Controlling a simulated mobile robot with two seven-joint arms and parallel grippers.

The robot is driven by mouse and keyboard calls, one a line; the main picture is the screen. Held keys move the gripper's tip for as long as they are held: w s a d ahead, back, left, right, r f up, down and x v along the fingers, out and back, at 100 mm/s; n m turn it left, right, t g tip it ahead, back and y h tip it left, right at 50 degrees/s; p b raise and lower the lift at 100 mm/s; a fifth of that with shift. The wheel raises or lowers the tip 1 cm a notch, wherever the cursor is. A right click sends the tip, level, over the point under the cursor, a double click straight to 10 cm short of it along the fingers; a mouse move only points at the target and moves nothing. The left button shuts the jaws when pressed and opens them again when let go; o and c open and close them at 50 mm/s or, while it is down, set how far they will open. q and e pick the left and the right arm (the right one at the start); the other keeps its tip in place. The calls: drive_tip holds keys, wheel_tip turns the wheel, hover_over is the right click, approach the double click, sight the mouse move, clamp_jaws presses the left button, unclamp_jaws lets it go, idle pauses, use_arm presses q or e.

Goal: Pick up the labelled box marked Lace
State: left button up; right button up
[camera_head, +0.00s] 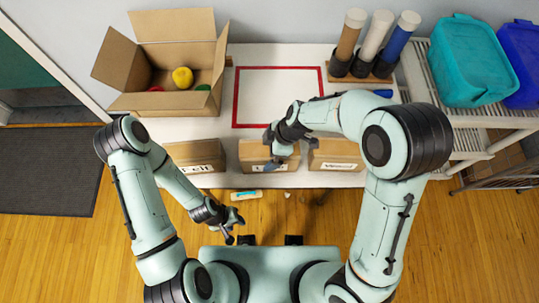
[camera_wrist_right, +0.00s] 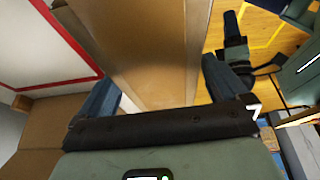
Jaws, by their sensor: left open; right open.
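Three cardboard boxes with white labels stand in a row along the table's front edge. The middle box (camera_head: 251,150) has its label partly hidden by my right gripper, so I can read only its start, an L. The left box (camera_head: 195,152) has a label ending in what looks like "elt". The right box (camera_head: 335,152) has a label that I cannot read surely. My right gripper (camera_head: 275,155) is open over the middle box; in the right wrist view a cardboard box (camera_wrist_right: 150,60) shows between its fingers. My left gripper (camera_head: 229,236) is open and empty, low in front of the table.
An open carton (camera_head: 130,65) with a yellow ball (camera_head: 182,77) and other items stands at the back left. A red-bordered square (camera_head: 280,95) on the table is empty. Several coloured tubes (camera_head: 372,43) stand at the back right, beside a rack with teal (camera_head: 470,60) and blue bins.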

drive_tip(key=shift+x, duration=0.85)
drive_tip(key=shift+f+b, duration=0.2)
drive_tip(key=shift+b, duration=0.2)
drive_tip(key=c, duration=1.2)
